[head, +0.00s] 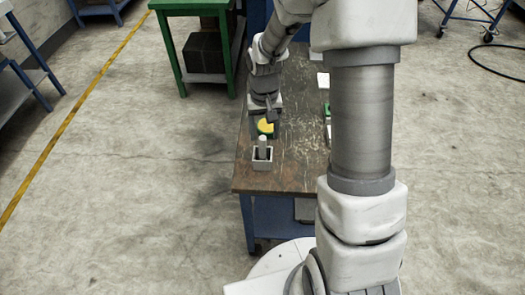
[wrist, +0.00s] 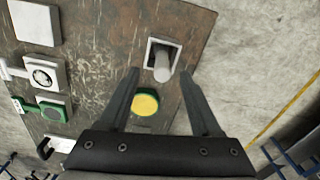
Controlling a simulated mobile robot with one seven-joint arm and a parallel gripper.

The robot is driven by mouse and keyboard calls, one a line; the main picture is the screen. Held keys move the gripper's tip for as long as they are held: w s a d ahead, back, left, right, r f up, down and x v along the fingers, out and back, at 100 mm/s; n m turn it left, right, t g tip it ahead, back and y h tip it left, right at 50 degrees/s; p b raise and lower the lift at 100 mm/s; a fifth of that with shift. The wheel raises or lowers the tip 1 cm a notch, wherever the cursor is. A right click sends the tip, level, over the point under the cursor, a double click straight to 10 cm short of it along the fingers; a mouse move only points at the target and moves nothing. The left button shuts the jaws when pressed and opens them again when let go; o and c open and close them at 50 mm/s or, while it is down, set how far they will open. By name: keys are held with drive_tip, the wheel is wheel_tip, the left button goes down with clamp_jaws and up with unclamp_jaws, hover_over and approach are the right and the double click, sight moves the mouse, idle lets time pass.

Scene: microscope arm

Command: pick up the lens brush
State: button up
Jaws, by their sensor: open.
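A pale grey cylinder, apparently the lens brush (head: 262,143), stands upright in a small square grey holder (head: 262,164) near the front left of the wooden table. In the wrist view the brush (wrist: 164,66) leans out of its holder (wrist: 151,56), its lower end hidden inside. My gripper (head: 270,116) is above the table, just behind the brush in the head view. In the wrist view my gripper (wrist: 160,74) is open and empty. Its two fingers appear on either side of the brush's near end; I cannot tell the height gap.
A green item with a round yellow top (wrist: 145,104) sits close to the holder. Several items, including a white block with a dial (wrist: 43,76) and a green one (wrist: 46,109), line another side of the wooden table (head: 295,160). A green table (head: 197,5) stands behind.

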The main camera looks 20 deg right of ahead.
sight(263, 138)
drive_tip(key=shift+w+a+f, duration=0.1)
drive_tip(key=shift+f, duration=1.4)
drive_tip(key=shift+w+a+f, duration=0.1)
drive_tip(key=shift+f, duration=1.35)
clamp_jaws()
